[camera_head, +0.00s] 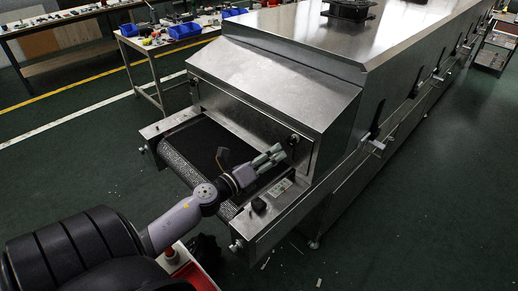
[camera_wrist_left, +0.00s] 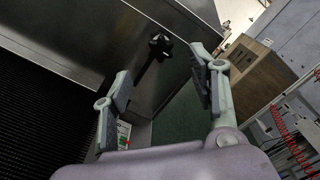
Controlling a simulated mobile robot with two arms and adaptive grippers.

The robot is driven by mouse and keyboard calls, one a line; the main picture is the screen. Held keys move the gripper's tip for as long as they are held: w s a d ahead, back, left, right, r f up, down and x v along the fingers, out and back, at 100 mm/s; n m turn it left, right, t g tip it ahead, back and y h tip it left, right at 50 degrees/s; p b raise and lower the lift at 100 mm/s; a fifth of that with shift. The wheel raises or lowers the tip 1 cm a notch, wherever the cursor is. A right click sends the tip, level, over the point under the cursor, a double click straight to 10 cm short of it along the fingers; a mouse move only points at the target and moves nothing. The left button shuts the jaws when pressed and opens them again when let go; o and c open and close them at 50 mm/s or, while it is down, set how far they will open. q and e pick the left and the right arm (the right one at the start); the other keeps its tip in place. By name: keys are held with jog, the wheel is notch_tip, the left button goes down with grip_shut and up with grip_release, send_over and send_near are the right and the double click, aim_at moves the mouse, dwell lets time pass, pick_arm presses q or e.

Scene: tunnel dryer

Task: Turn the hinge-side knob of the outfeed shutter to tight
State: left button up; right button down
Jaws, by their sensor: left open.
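The outfeed shutter (camera_head: 245,112) is the steel panel on the near end of the dryer, above the belt. A dark knob (camera_head: 294,140) sits at its right edge. In the left wrist view a black lobed knob (camera_wrist_left: 160,44) stands out from a steel face, with a dark streak below it. I cannot tell from the frames which side carries the hinge. My left gripper (camera_head: 275,156) is over the belt, just in front of and below the right-edge knob. In the left wrist view its fingers (camera_wrist_left: 160,72) are spread and empty, with the knob beyond them. My right gripper is not in view.
The black mesh belt (camera_head: 190,148) runs out under the shutter. A side rail (camera_head: 270,215) with a small control panel (camera_head: 279,187) and a black button lies right of my arm. A red-edged crate (camera_head: 205,277) is near my base. Open floor lies to the right.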

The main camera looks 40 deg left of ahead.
pick_arm(q)
jog(key=shift+s+a, duration=0.15)
jog(key=shift+s, duration=2.2)
